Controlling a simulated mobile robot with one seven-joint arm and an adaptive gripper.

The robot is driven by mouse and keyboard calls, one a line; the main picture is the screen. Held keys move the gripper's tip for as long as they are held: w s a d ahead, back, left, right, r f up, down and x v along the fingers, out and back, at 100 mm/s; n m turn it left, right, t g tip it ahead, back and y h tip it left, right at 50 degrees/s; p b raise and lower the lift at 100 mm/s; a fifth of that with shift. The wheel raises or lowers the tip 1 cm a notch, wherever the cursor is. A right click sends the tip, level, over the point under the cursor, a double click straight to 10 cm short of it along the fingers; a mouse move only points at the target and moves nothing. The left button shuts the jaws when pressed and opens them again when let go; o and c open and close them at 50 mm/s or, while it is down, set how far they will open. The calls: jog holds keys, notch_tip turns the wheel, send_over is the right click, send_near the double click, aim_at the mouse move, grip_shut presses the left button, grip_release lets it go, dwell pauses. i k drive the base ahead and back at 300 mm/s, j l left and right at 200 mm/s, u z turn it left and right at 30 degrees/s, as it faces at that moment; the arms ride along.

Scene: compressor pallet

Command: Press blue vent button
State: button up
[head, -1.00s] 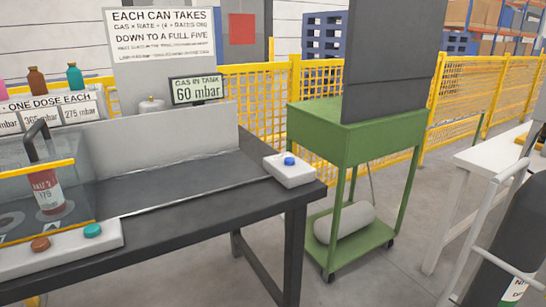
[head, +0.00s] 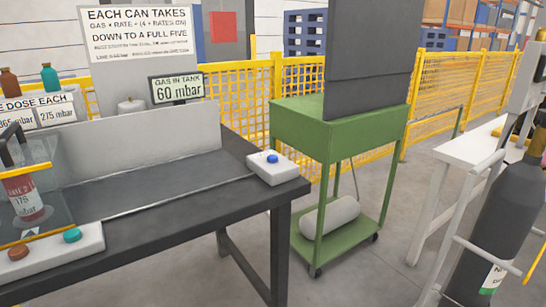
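The blue vent button (head: 272,158) sits on top of a white box (head: 273,170) at the right end of the dark bench (head: 150,223). It looks raised, and nothing touches it. A display (head: 177,88) behind the bench reads "GAS IN TANK 60 mbar". A teal button (head: 71,235) and a brown button (head: 18,252) sit on a white panel (head: 90,243) at the front left of the bench. My gripper is not in view.
A clear case at the left holds a red-labelled can (head: 24,196). A green cart (head: 337,131) with a dark upright panel stands right of the bench. A white table (head: 468,147) and a dark cylinder (head: 500,217) are at the right. Grey floor lies between.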

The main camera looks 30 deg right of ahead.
aim_at(272, 159)
jog(key=z, duration=1.8)
jog(key=j, duration=1.7)
